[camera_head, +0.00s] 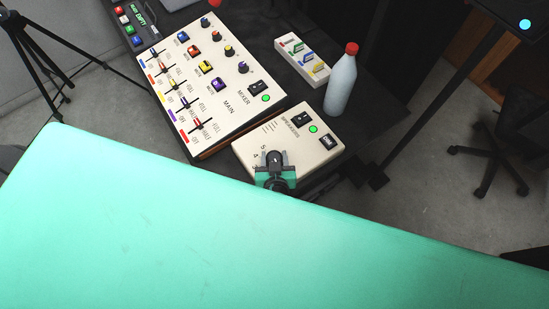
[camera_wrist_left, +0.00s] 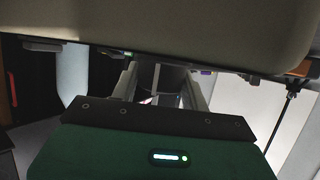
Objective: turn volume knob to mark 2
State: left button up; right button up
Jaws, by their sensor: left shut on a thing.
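The white speakers box (camera_head: 296,146) sits at the near edge of the dark table in the head view. Its volume knob (camera_head: 275,158) is a dark round knob at the near left corner. My left gripper (camera_head: 273,160) is shut on the knob, one finger on each side. The scale marks beside the knob are small and partly covered, so I cannot tell which mark it points at. In the left wrist view my fingers (camera_wrist_left: 166,85) extend away beneath a large pale overhanging surface; the knob is not clear there. My right gripper is not in view.
A white mixer panel (camera_head: 210,75) with sliders and knobs stands left of the speakers box. Behind it are a small white tray of coloured pieces (camera_head: 302,60) and a red-capped bottle (camera_head: 341,80). A tripod (camera_head: 50,60) stands far left, a chair (camera_head: 500,150) far right.

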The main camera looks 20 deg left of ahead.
pick_arm(q)
jog(key=m+h, duration=0.3)
jog(key=shift+a+t, duration=0.15)
jog(key=shift+t, duration=0.25)
jog(key=shift+r+m+h+p, duration=0.2)
jog(key=shift+m+h+p, duration=0.5)
jog(key=shift+h, duration=0.5)
jog(key=m+h+p, duration=0.3)
jog(key=shift+w+a+r+m+g+h, duration=0.1)
jog(key=shift+m+g+h, duration=0.2)
jog(key=shift+g+h, duration=0.1)
jog(key=shift+f+m+g+h+p, duration=0.2)
jog(key=shift+m+g+h+p, duration=0.6)
jog(key=shift+m+h+p, duration=0.65)
jog(key=o, duration=1)
jog(key=shift+f, duration=0.1)
